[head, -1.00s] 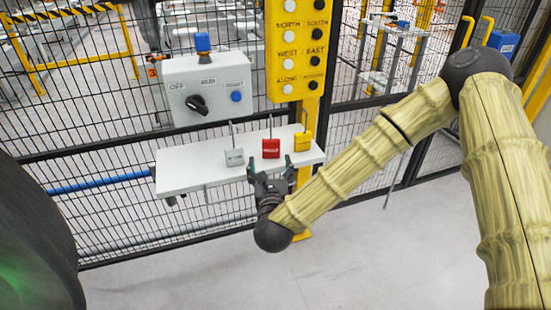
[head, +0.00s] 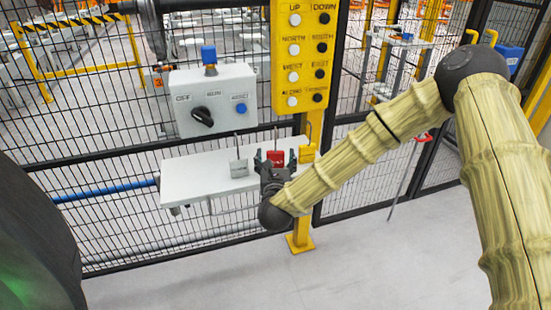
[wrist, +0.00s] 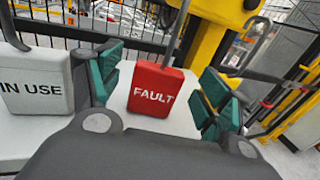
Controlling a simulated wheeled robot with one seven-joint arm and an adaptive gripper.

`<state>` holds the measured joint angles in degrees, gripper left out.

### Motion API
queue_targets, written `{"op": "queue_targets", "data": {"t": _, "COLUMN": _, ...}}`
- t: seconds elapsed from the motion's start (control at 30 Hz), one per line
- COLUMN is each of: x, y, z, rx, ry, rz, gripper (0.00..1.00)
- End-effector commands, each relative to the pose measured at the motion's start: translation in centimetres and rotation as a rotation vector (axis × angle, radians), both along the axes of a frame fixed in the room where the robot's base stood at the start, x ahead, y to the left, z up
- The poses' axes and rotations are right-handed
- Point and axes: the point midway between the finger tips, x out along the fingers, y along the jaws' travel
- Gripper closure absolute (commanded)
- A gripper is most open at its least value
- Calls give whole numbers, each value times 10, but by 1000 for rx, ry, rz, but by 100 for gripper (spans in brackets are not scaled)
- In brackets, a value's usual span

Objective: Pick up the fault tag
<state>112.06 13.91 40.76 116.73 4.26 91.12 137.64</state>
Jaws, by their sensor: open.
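The fault tag is a red block with white "FAULT" lettering and a thin stem on top. It stands upright on the white shelf in the wrist view (wrist: 155,88) and shows partly behind the fingers in the head view (head: 276,157). My gripper (head: 275,163) is open, with its green-padded fingers (wrist: 160,95) on the left and right of the tag. Gaps show between the pads and the tag, so it is not gripped.
A grey "IN USE" tag (wrist: 35,82) stands close to the left finger. The white shelf (head: 190,182) is mounted at the mesh fence, below a switch box (head: 212,98) and beside a yellow button panel (head: 306,60).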

Motion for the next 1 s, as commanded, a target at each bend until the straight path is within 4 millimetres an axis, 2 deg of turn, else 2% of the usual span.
{"op": "queue_targets", "data": {"t": 0.2, "x": 20, "y": 0, "z": 0, "rx": 0, "ry": 0, "rz": 0, "gripper": 23}}
{"op": "queue_targets", "data": {"t": 0.47, "x": 21, "y": 0, "z": -1, "rx": 0, "ry": 1, "rz": 0, "gripper": 23}}
{"op": "queue_targets", "data": {"t": 0.73, "x": 21, "y": 0, "z": -1, "rx": 0, "ry": 1, "rz": 0, "gripper": 72}}
{"op": "queue_targets", "data": {"t": 0.8, "x": 21, "y": 0, "z": 0, "rx": 0, "ry": 0, "rz": 0, "gripper": 77}}
{"op": "queue_targets", "data": {"t": 1.0, "x": 21, "y": 0, "z": 0, "rx": 0, "ry": 0, "rz": 0, "gripper": 78}}
